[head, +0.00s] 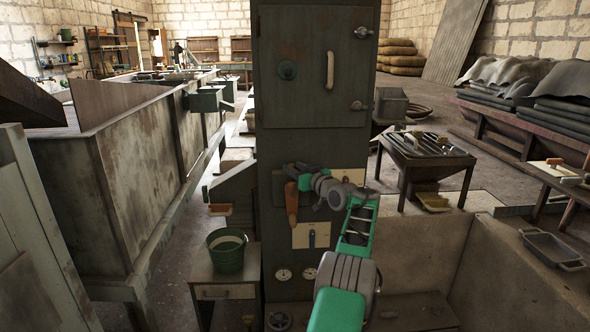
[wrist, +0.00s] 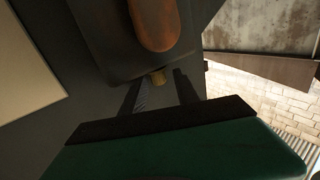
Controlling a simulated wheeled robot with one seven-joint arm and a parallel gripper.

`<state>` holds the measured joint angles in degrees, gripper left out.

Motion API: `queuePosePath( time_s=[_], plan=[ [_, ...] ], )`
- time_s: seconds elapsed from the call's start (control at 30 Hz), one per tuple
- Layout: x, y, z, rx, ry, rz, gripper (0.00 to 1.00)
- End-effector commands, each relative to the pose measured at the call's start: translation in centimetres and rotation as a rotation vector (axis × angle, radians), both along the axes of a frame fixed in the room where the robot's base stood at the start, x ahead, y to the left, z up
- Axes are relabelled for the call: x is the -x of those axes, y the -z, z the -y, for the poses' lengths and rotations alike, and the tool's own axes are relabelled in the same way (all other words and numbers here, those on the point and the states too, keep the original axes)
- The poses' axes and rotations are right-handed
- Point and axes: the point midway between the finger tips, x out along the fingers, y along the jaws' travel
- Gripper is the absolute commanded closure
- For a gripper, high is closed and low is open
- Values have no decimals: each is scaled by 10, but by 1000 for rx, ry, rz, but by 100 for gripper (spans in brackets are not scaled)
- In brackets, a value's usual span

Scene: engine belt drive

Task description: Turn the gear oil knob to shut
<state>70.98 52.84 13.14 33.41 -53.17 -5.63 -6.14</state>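My gripper (head: 291,171) is at the front of the dark machine cabinet (head: 313,110) in the head view, level with a cream plate. In the wrist view its two dark fingers (wrist: 160,88) stand apart with nothing clasped. An orange-brown handle (wrist: 155,22) hangs in front of that plate. It also shows in the head view (head: 291,203), just below my gripper. No label shows which part is the gear oil knob, and its setting cannot be read.
A green bucket (head: 227,251) stands on a small cabinet at the left. A low wall (head: 520,275) stands at the right.

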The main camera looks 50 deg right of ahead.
Motion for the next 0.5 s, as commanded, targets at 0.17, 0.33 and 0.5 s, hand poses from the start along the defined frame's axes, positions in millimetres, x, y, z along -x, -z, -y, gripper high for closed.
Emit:
queuePosePath(
  time_s=[0.17, 0.33, 0.5],
  plan=[
    [1, 0, 1, 1, 11, 1, 57],
    [0, 3, -2, 2, 63, 1, 57],
    [-3, 5, -6, 4, 170, 2, 57]
  ],
)
